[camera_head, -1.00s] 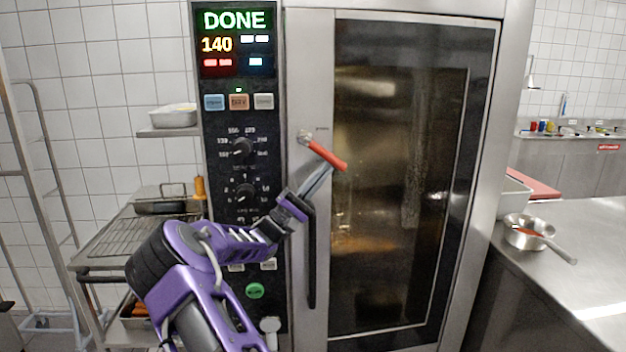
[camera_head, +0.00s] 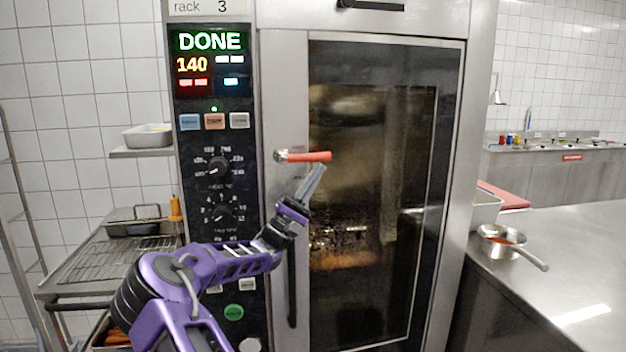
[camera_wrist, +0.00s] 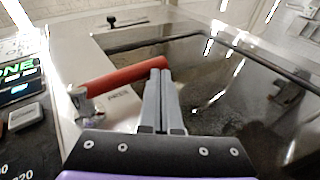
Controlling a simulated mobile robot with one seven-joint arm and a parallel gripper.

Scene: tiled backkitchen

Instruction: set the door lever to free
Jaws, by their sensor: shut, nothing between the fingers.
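The door lever has a red grip (camera_head: 308,156) on a metal pivot at the oven door's left frame. In the head view it lies nearly level, its free end to the right over the glass. My gripper (camera_head: 319,168) is shut and empty, its fingers rising from below to the lever's free end. In the wrist view the red lever (camera_wrist: 125,78) lies left of the closed fingertips (camera_wrist: 160,74), its right end at or very near them; I cannot tell whether they touch. A small marking beside the lever is not readable.
The oven door (camera_head: 372,200) is shut, with a dark vertical handle (camera_head: 291,255) below the lever. The control panel (camera_head: 215,130) reads DONE and 140. A wire-rack table (camera_head: 105,262) stands left; a steel counter (camera_head: 575,255) with a pan (camera_head: 503,248) stands right.

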